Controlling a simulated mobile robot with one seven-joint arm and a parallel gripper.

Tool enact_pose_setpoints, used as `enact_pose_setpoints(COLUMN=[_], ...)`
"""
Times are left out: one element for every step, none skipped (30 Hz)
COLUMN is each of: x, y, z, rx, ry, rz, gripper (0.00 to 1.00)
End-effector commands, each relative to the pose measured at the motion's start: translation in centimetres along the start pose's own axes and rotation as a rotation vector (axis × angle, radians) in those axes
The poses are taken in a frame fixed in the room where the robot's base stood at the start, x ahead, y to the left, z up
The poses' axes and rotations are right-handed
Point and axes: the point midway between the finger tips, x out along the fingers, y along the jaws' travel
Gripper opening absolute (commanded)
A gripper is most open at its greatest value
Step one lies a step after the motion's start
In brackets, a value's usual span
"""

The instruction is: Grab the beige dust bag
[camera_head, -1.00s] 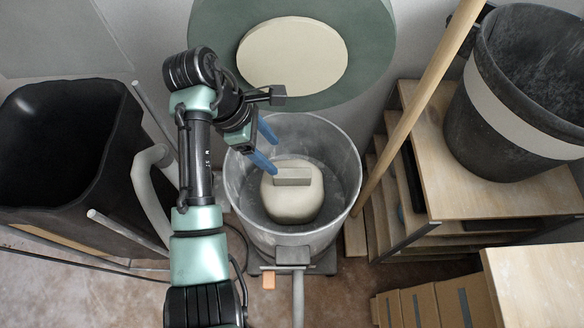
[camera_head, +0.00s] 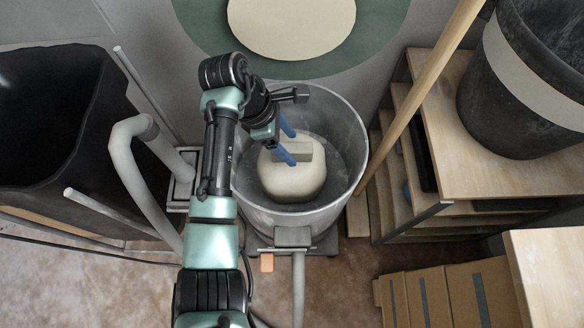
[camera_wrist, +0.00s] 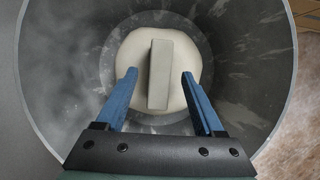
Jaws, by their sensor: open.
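The beige dust bag (camera_head: 292,178) is a rounded block with a raised bar-shaped handle on top. It sits inside a grey metal bucket (camera_head: 352,184), and in the wrist view the bag (camera_wrist: 188,56) lies near the bucket's middle. My gripper (camera_head: 291,146) is inside the bucket's mouth. Its blue fingers are open and empty. In the wrist view the gripper (camera_wrist: 158,75) has one finger on each side of the handle, with a gap to both. I cannot tell how far the fingertips are above the bag.
A black bin (camera_head: 60,130) stands at the left beside a grey bent pipe (camera_head: 125,160). A wooden pole (camera_head: 425,95) leans at the right of the bucket. Wooden shelves (camera_head: 480,165) carry a dark bucket (camera_head: 500,100). Cardboard boxes (camera_head: 430,300) are at the lower right.

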Motion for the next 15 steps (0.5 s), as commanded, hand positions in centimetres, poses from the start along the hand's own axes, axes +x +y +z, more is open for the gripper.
enact_pose_setpoints(x=[1.1,1.5,1.8,2.0,2.2,2.3,2.3,2.3,2.3,2.2,2.2,2.2,2.2,2.2,2.2], y=[-0.1,-0.1,0.0,0.0,0.0,0.0,0.0,0.0,0.0,0.0,0.0,0.0,0.0,0.0,0.0], z=[-0.2,-0.2,-0.2,-0.2,-0.1,-0.1,-0.1,-0.1,0.0,0.0,0.0,0.0,0.0,0.0,0.0], rx=[0.0,0.0,0.0,0.0,0.0,0.0,0.0,0.0,0.0,0.0,0.0,0.0,0.0,0.0,0.0], ry=[0.001,0.001,0.001,0.0,0.0,0.0,0.0,0.0,0.0,0.0,0.0,0.0,0.0,0.0,0.0], rz=[-0.001,-0.001,0.0,0.001,0.0,0.0,0.0,0.0,0.0,0.0,0.0,0.0,0.0,0.0,0.0], gripper=[0.7,0.7,0.7,0.7,0.7,0.7,0.7,0.7,0.7,0.7,0.7,0.7,0.68,0.63,0.56])
